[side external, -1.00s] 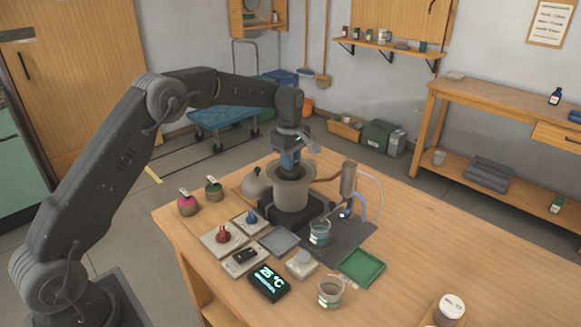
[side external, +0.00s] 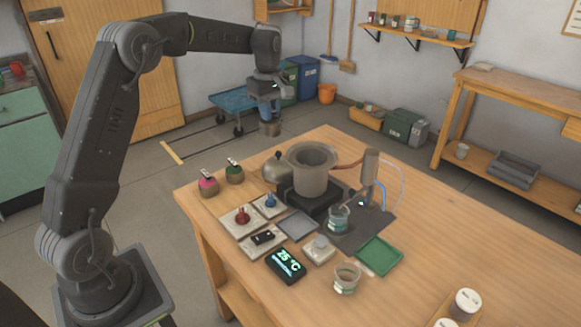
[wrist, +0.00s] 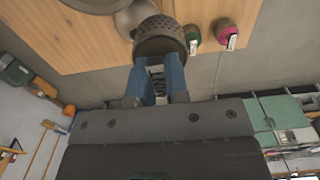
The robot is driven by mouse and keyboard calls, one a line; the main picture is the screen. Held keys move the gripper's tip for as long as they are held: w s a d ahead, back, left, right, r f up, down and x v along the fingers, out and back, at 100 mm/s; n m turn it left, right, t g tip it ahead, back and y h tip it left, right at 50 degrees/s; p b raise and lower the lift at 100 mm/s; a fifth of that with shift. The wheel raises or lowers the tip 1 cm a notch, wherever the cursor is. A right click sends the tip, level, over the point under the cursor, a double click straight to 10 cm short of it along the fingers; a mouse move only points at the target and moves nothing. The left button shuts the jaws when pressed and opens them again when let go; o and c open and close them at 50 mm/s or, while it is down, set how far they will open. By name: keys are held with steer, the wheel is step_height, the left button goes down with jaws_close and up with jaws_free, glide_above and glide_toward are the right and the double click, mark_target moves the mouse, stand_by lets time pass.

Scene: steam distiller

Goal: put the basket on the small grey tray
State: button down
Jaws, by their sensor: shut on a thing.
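The basket (wrist: 162,38), a dark perforated cup, is held between the blue fingers of my gripper (wrist: 158,82) in the wrist view. In the side view the basket (side external: 270,128) hangs under my gripper (side external: 268,108), raised and beyond the far left edge of the table in the picture. The small grey tray (side external: 298,226) lies flat on the table in front of the pot and looks empty. The tray is not visible in the wrist view. The open grey pot (side external: 314,178) stands on a black base.
A domed lid (side external: 276,170) sits left of the pot. Two tagged pouches, pink (side external: 208,187) and green (side external: 235,173), stand near the table's left edge. Red and blue knobs, a display (side external: 286,264), glass beakers (side external: 346,278) and a green tray (side external: 379,255) surround the grey tray.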

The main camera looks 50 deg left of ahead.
steer(key=s+d+f+m, duration=0.4)
steer(key=s+d+f, duration=0.2)
steer(key=s+f, duration=0.3)
steer(key=shift+w+d+f, duration=0.8)
steer(key=shift+d+f, duration=0.9)
steer(key=shift+f, duration=0.1)
steer(key=shift+w+d+f, duration=0.85)
steer(key=shift+d+f, duration=0.8)
steer(key=shift+f, duration=0.2)
steer(key=shift+w+d+f, duration=0.8)
steer(key=shift+d+f, duration=0.9)
steer(key=shift+f, duration=0.1)
steer(key=shift+f, duration=0.1)
steer(key=c, duration=1.1)
jaws_free()
